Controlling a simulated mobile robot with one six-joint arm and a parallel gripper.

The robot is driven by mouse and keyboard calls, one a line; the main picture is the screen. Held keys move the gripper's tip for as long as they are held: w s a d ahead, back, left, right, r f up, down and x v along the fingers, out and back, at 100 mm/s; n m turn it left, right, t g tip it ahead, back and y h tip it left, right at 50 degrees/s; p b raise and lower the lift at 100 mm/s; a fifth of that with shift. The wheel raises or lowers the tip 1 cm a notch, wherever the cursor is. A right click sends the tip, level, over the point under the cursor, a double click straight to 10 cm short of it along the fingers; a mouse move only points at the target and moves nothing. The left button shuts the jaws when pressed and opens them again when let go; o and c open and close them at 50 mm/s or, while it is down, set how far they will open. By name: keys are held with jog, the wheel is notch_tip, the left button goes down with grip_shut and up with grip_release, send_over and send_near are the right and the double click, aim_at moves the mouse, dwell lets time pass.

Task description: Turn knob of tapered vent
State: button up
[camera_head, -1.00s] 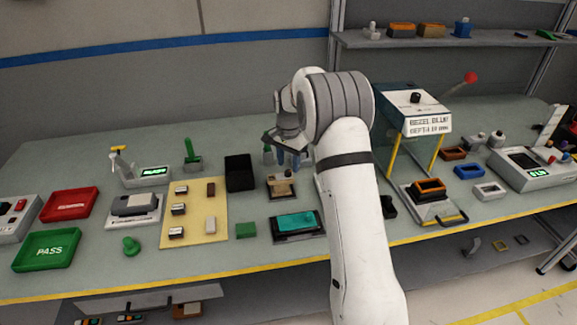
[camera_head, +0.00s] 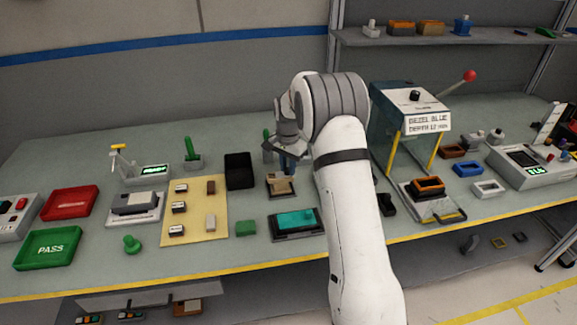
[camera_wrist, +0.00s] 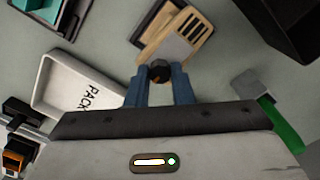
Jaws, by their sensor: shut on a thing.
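The tapered vent (camera_wrist: 190,38) is a tan piece with dark slots and a grey face, lying on a dark base at the top centre of the wrist view. It also shows in the head view (camera_head: 280,187), partly under my gripper. Its small dark round knob (camera_wrist: 159,71) sits at the near end. My gripper (camera_wrist: 159,82) has its two blue fingers shut on the knob, one on each side. In the head view my gripper (camera_head: 287,168) points down over the vent, and the knob is hidden there.
A black open box (camera_head: 240,171) stands just left of the vent. A dark tray with a teal part (camera_head: 296,221) lies in front. A white tray marked PACK (camera_wrist: 75,88) shows in the wrist view. A green upright part (camera_wrist: 283,122) stands close to my gripper.

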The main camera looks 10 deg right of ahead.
grip_shut()
jog(key=shift+m+b, duration=0.3)
jog(key=shift+m, duration=0.4)
jog(key=m+b, duration=0.1)
jog(key=m, duration=0.1)
jog(key=shift+f+m, duration=0.1)
jog(key=shift+m, duration=0.2)
jog(key=m+b, duration=0.1)
jog(key=m, duration=0.3)
jog(key=shift+m, duration=0.3)
jog(key=m+b, duration=0.1)
jog(key=m, duration=0.3)
jog(key=shift+m+b, duration=0.45)
jog(key=shift+m, duration=2.05)
jog(key=o, duration=0.9)
grip_release()
jog(key=shift+c, duration=0.2)
